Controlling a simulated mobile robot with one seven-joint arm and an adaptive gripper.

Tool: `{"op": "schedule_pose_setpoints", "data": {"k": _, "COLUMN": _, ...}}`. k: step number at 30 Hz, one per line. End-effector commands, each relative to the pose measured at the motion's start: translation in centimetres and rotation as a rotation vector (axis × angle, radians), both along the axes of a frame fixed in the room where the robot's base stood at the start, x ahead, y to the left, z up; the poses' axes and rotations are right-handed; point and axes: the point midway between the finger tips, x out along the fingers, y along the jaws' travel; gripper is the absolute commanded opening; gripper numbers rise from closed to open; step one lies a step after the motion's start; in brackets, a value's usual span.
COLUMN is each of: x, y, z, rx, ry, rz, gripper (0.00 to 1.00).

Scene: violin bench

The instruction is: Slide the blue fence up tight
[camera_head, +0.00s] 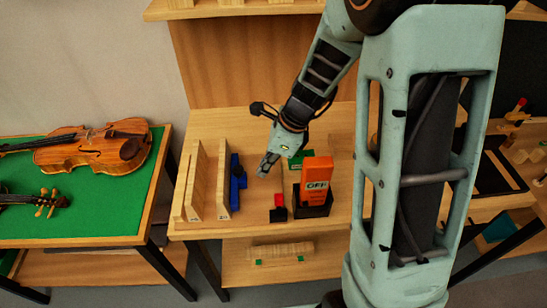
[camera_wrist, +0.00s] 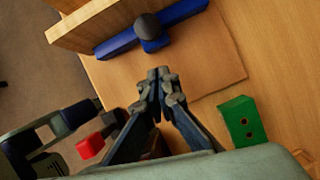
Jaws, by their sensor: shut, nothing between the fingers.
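The blue fence (camera_head: 237,184) lies on the bench just right of two upright wooden boards. In the wrist view the fence (camera_wrist: 118,44) is a long blue bar with a dark round knob (camera_wrist: 148,27) at its middle. It runs along the foot of the nearer wooden board (camera_wrist: 85,22); I cannot tell whether they touch. My gripper (camera_head: 264,170) is just right of the fence, above the bench. In the wrist view my gripper (camera_wrist: 159,80) is shut and empty, with its fingertips apart from the knob and fence.
The left board (camera_head: 192,180) stands beside the right board (camera_head: 222,180). A red-topped black block (camera_head: 278,208) and an orange box marked OFF (camera_head: 317,180) in a black holder stand right of my gripper. A green block (camera_wrist: 242,122) lies nearby. Violins (camera_head: 95,150) rest on a green table at left.

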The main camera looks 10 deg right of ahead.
Motion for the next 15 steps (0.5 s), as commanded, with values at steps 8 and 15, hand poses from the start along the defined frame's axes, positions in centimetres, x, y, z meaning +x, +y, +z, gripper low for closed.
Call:
{"op": "schedule_pose_setpoints", "data": {"k": 8, "x": 0.7, "y": 2.7, "z": 0.3, "rx": 0.000, "ry": -0.003, "rz": 0.002, "gripper": 0.00}}
{"op": "schedule_pose_setpoints", "data": {"k": 15, "x": 0.8, "y": 2.9, "z": 0.3, "rx": 0.000, "ry": -0.004, "rz": 0.001, "gripper": 0.00}}
